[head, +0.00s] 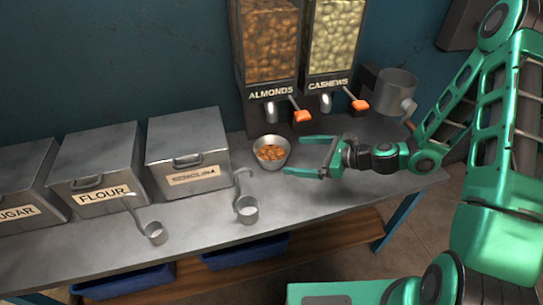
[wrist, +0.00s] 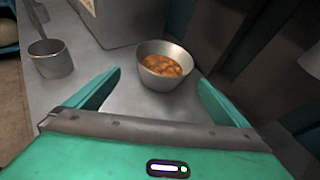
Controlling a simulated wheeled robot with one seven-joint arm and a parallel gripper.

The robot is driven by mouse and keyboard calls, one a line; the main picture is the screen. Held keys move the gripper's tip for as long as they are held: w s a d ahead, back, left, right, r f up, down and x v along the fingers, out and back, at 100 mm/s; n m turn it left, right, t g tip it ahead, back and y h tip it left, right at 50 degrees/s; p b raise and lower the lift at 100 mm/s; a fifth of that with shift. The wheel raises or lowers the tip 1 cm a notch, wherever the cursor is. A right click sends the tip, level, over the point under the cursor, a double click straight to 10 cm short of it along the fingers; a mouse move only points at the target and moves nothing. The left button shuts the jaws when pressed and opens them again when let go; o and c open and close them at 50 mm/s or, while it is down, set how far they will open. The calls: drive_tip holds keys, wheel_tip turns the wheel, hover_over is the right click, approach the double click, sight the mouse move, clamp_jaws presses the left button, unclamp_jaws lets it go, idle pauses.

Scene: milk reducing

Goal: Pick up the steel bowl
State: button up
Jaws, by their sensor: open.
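The steel bowl (head: 284,162) stands upright on the metal table below the almond dispenser, with orange-brown almonds (head: 271,153) in it. It also shows in the wrist view (wrist: 176,81), just beyond the fingertips and roughly between them. My gripper (head: 308,155) is green, open and empty, just right of the bowl and pointing toward it. In the wrist view my gripper's fingers (wrist: 160,78) are spread on both sides, and a gap of bare table shows between the palm and the bowl. I cannot tell whether a fingertip touches the bowl.
Almond (head: 270,50) and cashew (head: 333,40) dispensers stand behind the bowl. A steel pot (head: 396,92) is at the right. Metal bins, including the flour bin (head: 97,168), stand left. Table in front of the bowl is clear.

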drive_tip(key=shift+w+a+f+m+t, duration=0.1)
drive_tip(key=shift+w+a+m+t, duration=0.3)
drive_tip(key=shift+m, duration=0.2)
approach(259, 149)
drive_tip(key=x, duration=0.5)
drive_tip(key=shift+d+f, duration=0.2)
drive_tip(key=shift+f, duration=0.1)
drive_tip(key=c, duration=1)
drive_tip(key=shift+r, duration=0.15)
